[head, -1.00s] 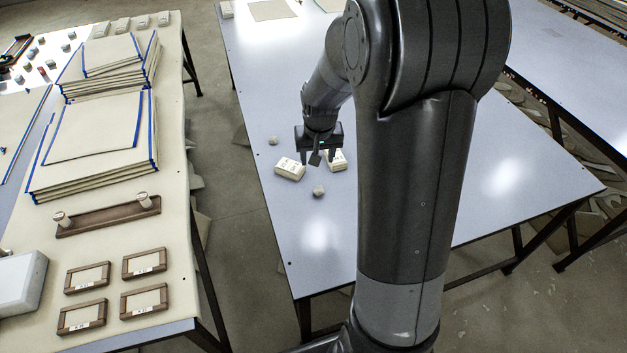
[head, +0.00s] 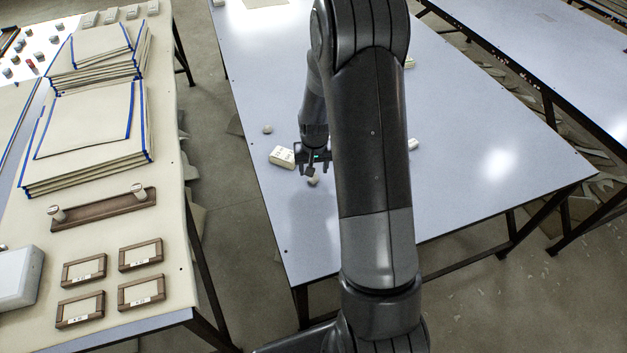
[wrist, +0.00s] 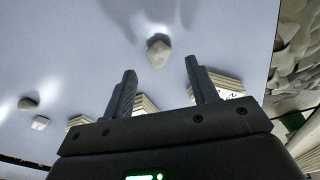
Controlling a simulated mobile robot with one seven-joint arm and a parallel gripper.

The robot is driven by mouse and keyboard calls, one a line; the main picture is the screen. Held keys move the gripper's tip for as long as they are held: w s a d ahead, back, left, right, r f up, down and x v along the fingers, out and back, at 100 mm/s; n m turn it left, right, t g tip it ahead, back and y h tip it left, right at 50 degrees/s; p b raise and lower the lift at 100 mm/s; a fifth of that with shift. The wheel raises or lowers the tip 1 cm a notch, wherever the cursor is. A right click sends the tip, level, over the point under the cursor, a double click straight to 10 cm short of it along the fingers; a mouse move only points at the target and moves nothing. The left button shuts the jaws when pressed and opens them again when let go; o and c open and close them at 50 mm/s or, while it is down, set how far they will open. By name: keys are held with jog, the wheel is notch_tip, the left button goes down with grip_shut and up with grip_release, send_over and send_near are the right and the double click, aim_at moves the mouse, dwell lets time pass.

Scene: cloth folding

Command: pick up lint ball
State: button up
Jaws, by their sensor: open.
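A small grey-beige lint ball (head: 313,180) lies on the blue-grey table (head: 500,130), just under and in front of my gripper (head: 308,170). In the wrist view the lint ball (wrist: 158,53) sits ahead of the fingertips, about midway between them. My gripper (wrist: 158,80) is open and empty, with its two fingers apart. It hangs a little above the table and does not touch the ball. Another lint ball (head: 267,129) lies farther back at the left, and one more (head: 413,144) lies right of my arm.
A stack of cream labelled cards (head: 282,157) lies just left of my gripper. A similar stack (wrist: 220,84) shows beside the right finger in the wrist view. Left table (head: 110,205) holds folded cloths (head: 85,128) and wooden frames. Table front is clear.

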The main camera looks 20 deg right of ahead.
aim_at(314, 178)
jog(key=shift+w+d+f, duration=0.1)
jog(key=shift+f, duration=1.1)
jog(key=shift+w+f, duration=0.1)
jog(key=shift+f, duration=1.05)
grip_shut()
